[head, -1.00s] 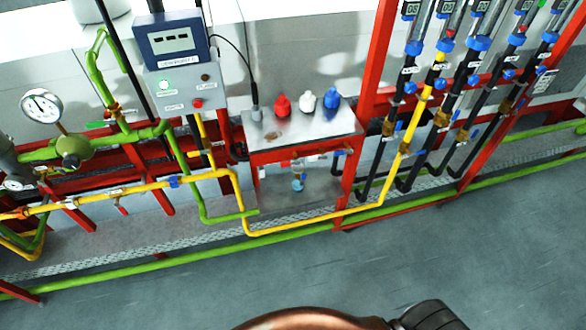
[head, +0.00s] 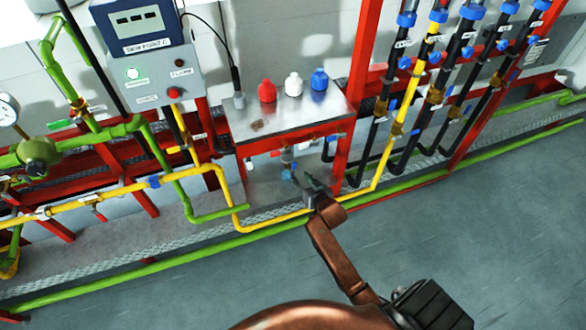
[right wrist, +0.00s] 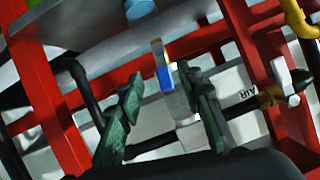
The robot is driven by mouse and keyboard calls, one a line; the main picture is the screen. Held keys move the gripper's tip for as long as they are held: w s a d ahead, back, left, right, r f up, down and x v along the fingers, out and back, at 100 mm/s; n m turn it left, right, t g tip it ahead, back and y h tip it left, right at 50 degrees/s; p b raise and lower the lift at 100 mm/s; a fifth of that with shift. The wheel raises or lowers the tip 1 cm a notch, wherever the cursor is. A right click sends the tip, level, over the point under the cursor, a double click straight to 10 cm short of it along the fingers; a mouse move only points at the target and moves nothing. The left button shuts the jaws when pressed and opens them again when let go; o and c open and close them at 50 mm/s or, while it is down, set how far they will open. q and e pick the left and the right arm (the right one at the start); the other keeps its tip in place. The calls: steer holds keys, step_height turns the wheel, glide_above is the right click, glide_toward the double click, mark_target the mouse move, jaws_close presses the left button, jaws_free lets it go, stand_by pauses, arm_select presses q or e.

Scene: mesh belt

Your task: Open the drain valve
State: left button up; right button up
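Small valve fittings (head: 287,157) hang under the small metal-topped stand, with a light blue part (head: 288,174) below them. My right gripper (head: 309,182) is in front of the stand, just right of that part. In the right wrist view the two dark green fingers (right wrist: 165,110) stand apart. A small lever with a blue and white face (right wrist: 163,68) and a grey body (right wrist: 178,100) shows between them, nearer the right finger. I cannot tell whether a finger touches it, or which head-view fitting it is. My left gripper is not in view.
The metal stand top (head: 310,112) holds a red bottle (head: 267,91), a white bottle (head: 293,84) and a blue bottle (head: 320,79). A yellow pipe (head: 270,222) and a green pipe (head: 195,247) run low in front. Red frame bars (right wrist: 60,110) surround the fingers. The floor (head: 470,220) is clear.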

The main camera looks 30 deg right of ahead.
mark_target(294, 168)
steer(key=b+x, duration=0.1)
steer(key=x, duration=0.2)
steer(key=r+b+x, duration=0.1)
steer(key=x, duration=0.2)
steer(key=shift+w+d, duration=0.15)
steer(key=shift+w, duration=0.2)
steer(key=shift+w+d+f+b, duration=0.1)
steer(key=shift+w+b, duration=0.25)
steer(key=shift+w, duration=0.25)
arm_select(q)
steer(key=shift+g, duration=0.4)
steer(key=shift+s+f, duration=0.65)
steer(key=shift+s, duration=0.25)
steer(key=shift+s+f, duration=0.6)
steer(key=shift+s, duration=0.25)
arm_select(e)
jaws_close()
